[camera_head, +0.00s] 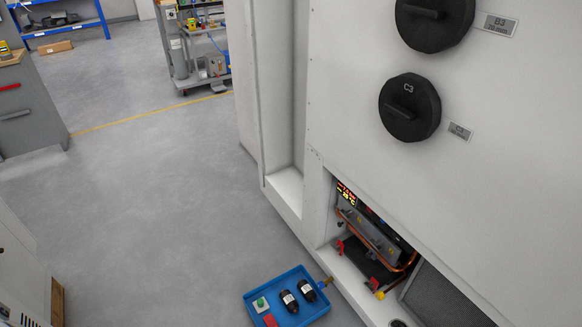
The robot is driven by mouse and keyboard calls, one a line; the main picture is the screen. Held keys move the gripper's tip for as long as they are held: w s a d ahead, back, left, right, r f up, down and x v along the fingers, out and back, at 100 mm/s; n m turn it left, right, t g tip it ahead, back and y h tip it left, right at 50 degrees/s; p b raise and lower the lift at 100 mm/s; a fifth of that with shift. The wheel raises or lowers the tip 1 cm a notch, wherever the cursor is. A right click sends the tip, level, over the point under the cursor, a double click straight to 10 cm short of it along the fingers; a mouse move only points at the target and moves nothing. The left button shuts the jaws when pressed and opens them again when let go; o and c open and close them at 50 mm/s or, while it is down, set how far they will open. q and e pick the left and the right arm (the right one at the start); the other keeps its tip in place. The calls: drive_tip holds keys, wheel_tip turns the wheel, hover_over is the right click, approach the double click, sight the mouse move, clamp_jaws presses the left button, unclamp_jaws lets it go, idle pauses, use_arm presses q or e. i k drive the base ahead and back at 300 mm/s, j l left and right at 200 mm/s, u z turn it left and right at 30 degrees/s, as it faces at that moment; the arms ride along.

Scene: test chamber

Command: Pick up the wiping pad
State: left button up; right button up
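No object is plainly recognisable as the wiping pad in the head view. A blue tray (321,310) sits low at the bottom centre, beside the white cabinet. In it lie a small pale block with a green top (260,304), a red item (270,320) near the lower edge, and two black bottle-like items (289,301) with white bands. I cannot tell whether the pale block or the red item is the pad. Neither of my grippers is in view.
A large white cabinet (340,120) with round black knobs (410,107) fills the right side. A grey cart (195,50) stands far back. The grey floor at centre-left is clear.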

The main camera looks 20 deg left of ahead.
sight(261, 306)
drive_tip(key=u, duration=1)
drive_tip(key=z, duration=0.15)
